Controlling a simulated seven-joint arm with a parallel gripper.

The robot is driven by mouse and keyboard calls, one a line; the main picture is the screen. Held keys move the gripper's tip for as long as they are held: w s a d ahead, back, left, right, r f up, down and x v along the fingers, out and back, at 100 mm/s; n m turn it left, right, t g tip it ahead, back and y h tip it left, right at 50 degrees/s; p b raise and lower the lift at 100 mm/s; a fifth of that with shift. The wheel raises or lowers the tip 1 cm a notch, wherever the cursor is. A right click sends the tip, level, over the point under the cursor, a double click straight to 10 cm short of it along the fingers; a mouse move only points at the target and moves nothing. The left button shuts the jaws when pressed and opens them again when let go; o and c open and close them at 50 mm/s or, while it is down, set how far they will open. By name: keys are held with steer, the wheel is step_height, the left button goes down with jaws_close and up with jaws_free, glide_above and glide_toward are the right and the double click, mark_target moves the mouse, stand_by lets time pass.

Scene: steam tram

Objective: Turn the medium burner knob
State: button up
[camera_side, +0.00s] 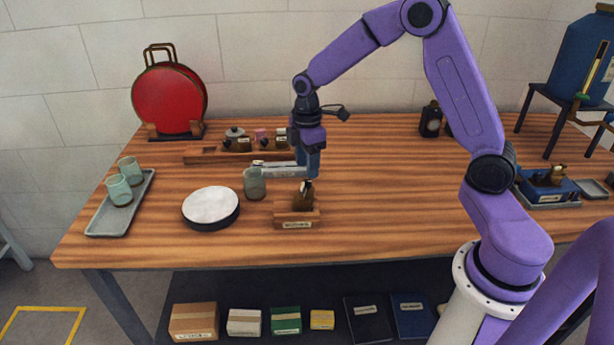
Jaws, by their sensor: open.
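No part clearly marked as a medium burner knob can be made out. A wooden block (297,219) with a small label stands near the table's front, and a small dark brown and brass piece (302,198) sits upright in it. My gripper (307,176) is open and points down just above this piece; I cannot tell whether they touch. A pale grey bar (277,169) lies just left of my gripper, above a greenish cup (255,184). A blue device with a brass top (547,190) stands at the table's right.
A round white-topped disc (211,205) lies left of the block. A grey tray (99,222) holds two cups. A wooden rack (207,154) with small items and a red round object (168,100) stand behind.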

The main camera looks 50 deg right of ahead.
mark_target(307, 182)
steer(key=shift+f, duration=2.3)
jaws_close()
